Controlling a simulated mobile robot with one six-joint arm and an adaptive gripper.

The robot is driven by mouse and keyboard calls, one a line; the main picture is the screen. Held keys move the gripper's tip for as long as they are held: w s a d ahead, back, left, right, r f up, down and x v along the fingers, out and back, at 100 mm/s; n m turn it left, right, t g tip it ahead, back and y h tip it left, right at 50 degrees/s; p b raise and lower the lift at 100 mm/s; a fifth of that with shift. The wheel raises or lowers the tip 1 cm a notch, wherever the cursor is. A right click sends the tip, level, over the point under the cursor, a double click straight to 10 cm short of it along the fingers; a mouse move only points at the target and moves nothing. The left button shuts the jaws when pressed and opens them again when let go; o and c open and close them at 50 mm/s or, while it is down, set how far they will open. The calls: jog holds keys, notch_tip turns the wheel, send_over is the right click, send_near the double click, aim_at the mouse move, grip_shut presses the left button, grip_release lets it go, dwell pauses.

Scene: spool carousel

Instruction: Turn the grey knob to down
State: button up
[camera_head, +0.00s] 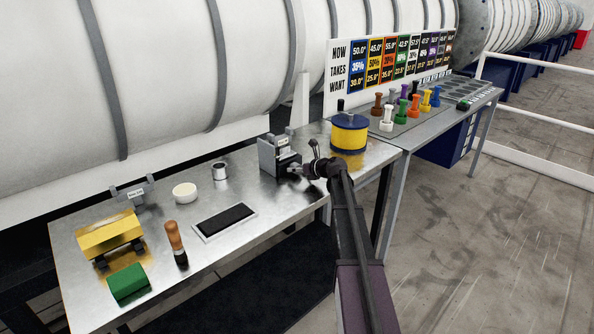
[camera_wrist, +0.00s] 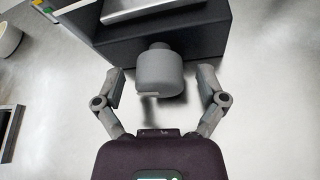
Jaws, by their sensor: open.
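The grey knob (camera_wrist: 158,75) sticks out from the front of a dark box in the wrist view. A short pale mark shows on its left lower edge. My gripper (camera_wrist: 160,82) is open, with one finger on each side of the knob and a gap on both sides. In the head view my gripper (camera_head: 304,167) is at the front of the grey box (camera_head: 272,155), and the knob is hard to make out there. The box stands on the metal table.
A yellow and blue drum (camera_head: 349,134) stands close to the right of my gripper. A black pad (camera_head: 225,221), a white bowl (camera_head: 184,191) and a metal cup (camera_head: 220,171) are to the left. Coloured spools (camera_head: 414,105) stand on the far table.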

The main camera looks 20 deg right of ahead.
jog(key=c, duration=1.2)
jog(key=shift+o, duration=0.2)
jog(key=shift+a+n+h, duration=0.1)
jog(key=shift+n+h, duration=0.6)
jog(key=shift+n, duration=0.3)
jog(key=shift+n+t+h, duration=0.5)
jog(key=shift+n+h, duration=0.3)
jog(key=shift+n, duration=0.2)
